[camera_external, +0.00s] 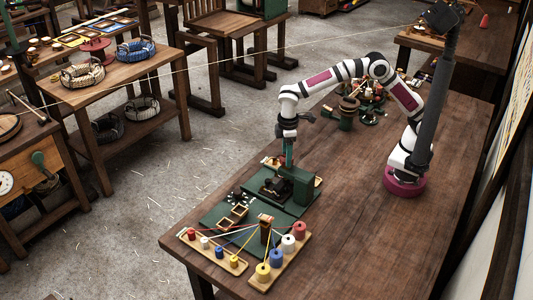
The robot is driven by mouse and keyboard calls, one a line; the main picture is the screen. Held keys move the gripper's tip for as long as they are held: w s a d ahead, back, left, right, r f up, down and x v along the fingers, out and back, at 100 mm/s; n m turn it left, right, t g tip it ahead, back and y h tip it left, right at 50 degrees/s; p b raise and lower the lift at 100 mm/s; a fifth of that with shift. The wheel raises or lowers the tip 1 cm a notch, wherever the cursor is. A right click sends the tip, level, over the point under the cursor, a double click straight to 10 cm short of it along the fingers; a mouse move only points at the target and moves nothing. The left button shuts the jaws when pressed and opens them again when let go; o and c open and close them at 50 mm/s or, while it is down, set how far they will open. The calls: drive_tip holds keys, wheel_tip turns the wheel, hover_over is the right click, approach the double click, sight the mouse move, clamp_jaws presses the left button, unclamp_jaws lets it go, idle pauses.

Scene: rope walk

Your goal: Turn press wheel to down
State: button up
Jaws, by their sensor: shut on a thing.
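The press (300,182) is a dark green block with black parts on a green base near the front of the bench. An upright teal post (289,152) rises from it. My gripper (289,135) points down at the top of this post and is shut on the press wheel. The wheel is too small and too covered by the gripper for its shape or turn to be told. The black parts (276,187) of the press lie low, in front of the green block.
In front of the press are a green board with small wooden frames (240,212) and wooden racks of coloured spools (263,270) with cords. Brass and green fittings (349,110) stand behind my gripper. The bench's right part (370,235) is clear.

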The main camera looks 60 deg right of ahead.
drive_tip(key=shift+m, duration=0.3)
drive_tip(key=shift+c, duration=0.2)
drive_tip(key=m, duration=0.2)
drive_tip(key=shift+m, duration=0.4)
drive_tip(key=m, duration=0.4)
drive_tip(key=shift+m, duration=0.3)
drive_tip(key=m, duration=0.3)
drive_tip(key=shift+m, duration=0.3)
drive_tip(key=m, duration=0.3)
drive_tip(key=shift+m, duration=0.3)
drive_tip(key=m, duration=1)
drive_tip(key=shift+m, duration=2.3)
